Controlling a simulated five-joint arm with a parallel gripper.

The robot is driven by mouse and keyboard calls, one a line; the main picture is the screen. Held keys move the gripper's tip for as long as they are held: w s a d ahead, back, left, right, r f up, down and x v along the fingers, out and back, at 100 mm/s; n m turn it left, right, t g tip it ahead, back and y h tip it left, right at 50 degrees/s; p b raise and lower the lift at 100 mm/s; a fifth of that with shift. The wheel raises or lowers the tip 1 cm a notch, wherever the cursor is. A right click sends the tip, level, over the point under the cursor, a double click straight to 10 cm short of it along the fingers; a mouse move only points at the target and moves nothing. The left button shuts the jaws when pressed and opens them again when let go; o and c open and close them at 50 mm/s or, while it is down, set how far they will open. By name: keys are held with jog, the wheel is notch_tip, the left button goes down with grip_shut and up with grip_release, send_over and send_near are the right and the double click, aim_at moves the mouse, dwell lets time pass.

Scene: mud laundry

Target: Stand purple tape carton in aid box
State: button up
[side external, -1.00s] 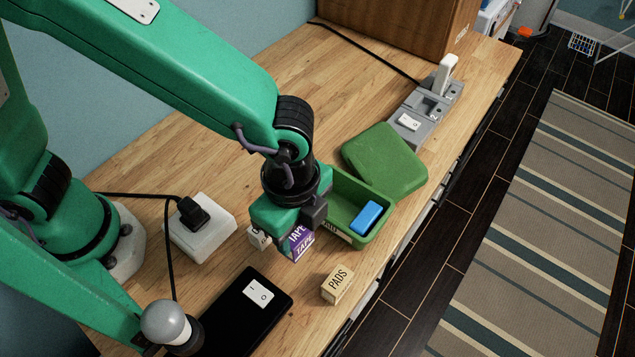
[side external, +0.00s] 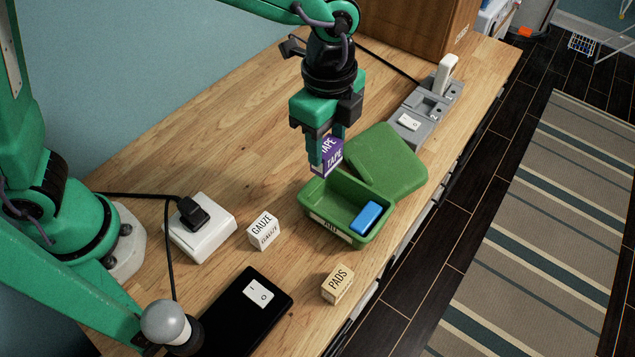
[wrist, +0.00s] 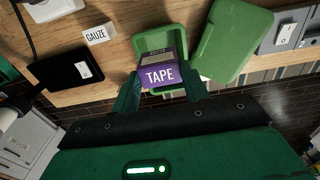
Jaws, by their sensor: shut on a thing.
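My gripper (side external: 326,150) is shut on the purple tape carton (side external: 331,155) and holds it in the air above the far left end of the green aid box (side external: 313,211). In the wrist view the carton (wrist: 160,76) sits between my fingers with its TAPE label facing the camera, and it hides part of the box (wrist: 147,43). The aid box stands open on the worktop, with a blue block (side external: 366,217) at its right end. The left part of its floor shows bare in the side view.
A white gauze carton (side external: 264,231) and a tan pads carton (side external: 338,284) stand on the worktop in front of the box. A white socket block (side external: 203,238), a black switch panel (side external: 240,318) and a grey switch unit (side external: 425,112) are nearby. The worktop's back left is clear.

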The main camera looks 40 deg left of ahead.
jog(key=shift+f, duration=0.1)
jog(key=shift+f, duration=2.15)
jog(key=shift+f, duration=2.45)
dwell(0.8)
jog(key=o, duration=0.9)
jog(key=shift+c, duration=0.2)
jog(key=c, duration=0.4)
jog(key=shift+r, duration=0.15)
jog(key=shift+r, duration=3.85)
